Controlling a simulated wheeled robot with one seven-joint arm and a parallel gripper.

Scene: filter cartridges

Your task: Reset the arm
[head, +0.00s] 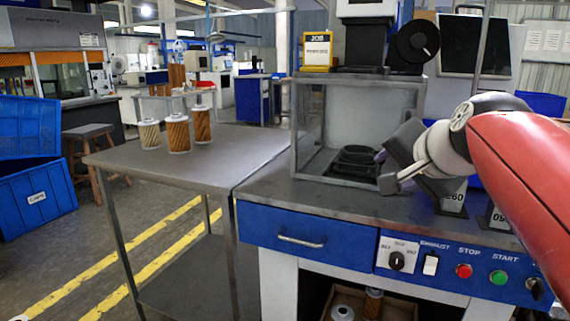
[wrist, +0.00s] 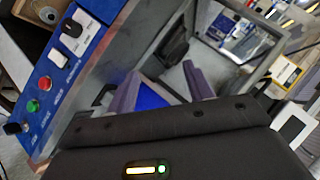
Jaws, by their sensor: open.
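My gripper (head: 384,170) is at the right in the head view, in front of the right side of the framed enclosure (head: 300,130) on the bench. Its dark body is tilted. In the wrist view its two purple-grey fingers (wrist: 160,84) stand apart with nothing between them. A blue patch and the enclosure's interior show beyond them. My red and white arm reaches in from the right edge and hides part of the bench.
A black round fixture (head: 358,156) sits inside the enclosure. Several filter cartridges (head: 178,133) stand on the grey side table (head: 225,165) at left. The control panel (head: 460,265) with knob and buttons fronts the bench. Blue crates (head: 38,195) stand far left. The side table's front is clear.

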